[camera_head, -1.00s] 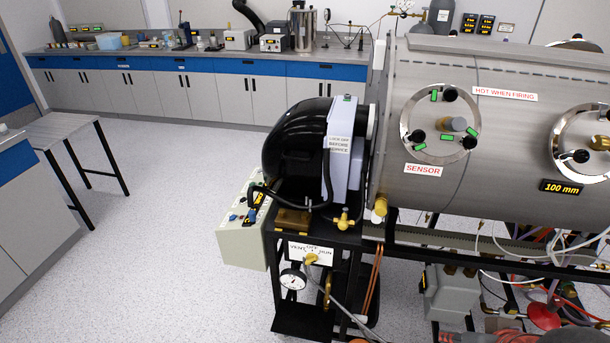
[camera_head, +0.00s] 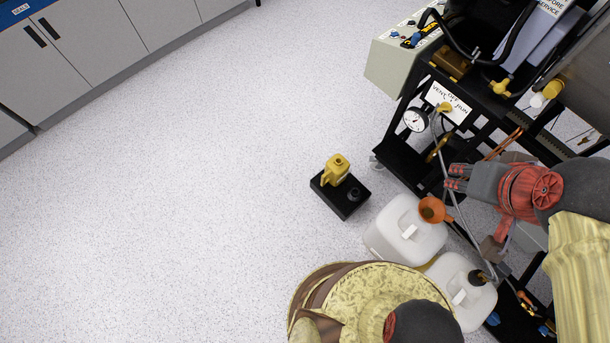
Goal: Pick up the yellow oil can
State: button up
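The yellow oil can (camera_head: 336,168) stands on a small black box or tray (camera_head: 351,204) on the floor, near the middle of the view. A round dark part sits beside it on the black surface. My gripper (camera_head: 455,178) is at the right, in front of the black burner frame. Its fingers point left, towards the can, and are well apart from it. Nothing is seen between the fingers, but they are small and I cannot tell how far they are spread.
Two white jerrycans (camera_head: 384,236) stand right of and below the can, one with an orange funnel (camera_head: 432,209). The black burner frame (camera_head: 400,165), with a gauge (camera_head: 415,119) and hoses, stands at the right. Grey cabinets (camera_head: 85,45) line the upper left. The floor left of the can is clear.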

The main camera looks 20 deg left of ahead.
aim_at(337, 168)
jog(key=u, duration=0.7)
jog(key=z, duration=1.35)
jog(key=u, duration=1.35)
jog(key=i+j, duration=0.1)
jog(key=j, duration=0.3)
jog(key=i+j, duration=0.1)
jog(key=j, duration=0.25)
jog(key=i+j, duration=0.1)
jog(key=j, duration=0.3)
jog(key=i+j, duration=0.1)
jog(key=j, duration=0.25)
jog(key=i+j, duration=0.1)
jog(key=j, duration=0.3)
